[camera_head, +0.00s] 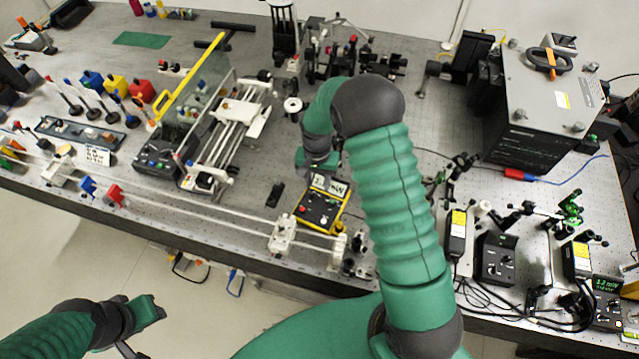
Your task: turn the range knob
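A yellow-edged black meter box (325,212) lies near the front edge of the bench, with a small display at its back and several knobs and buttons on its dark face. I cannot tell which one is the range knob. My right arm arches over the bench, and its gripper (318,172) points down at the back edge of this box, by the display. Its fingertips are too small and hidden to show whether they touch the box or are open. My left gripper (146,318) hangs over the floor at lower left, away from the bench; its fingers are unclear.
A long rail (200,213) with a white carriage (284,236) runs left of the meter box. Another meter (607,300) with a green display, black controllers (495,258) and cables crowd the right side. A large grey instrument (545,110) stands at back right.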

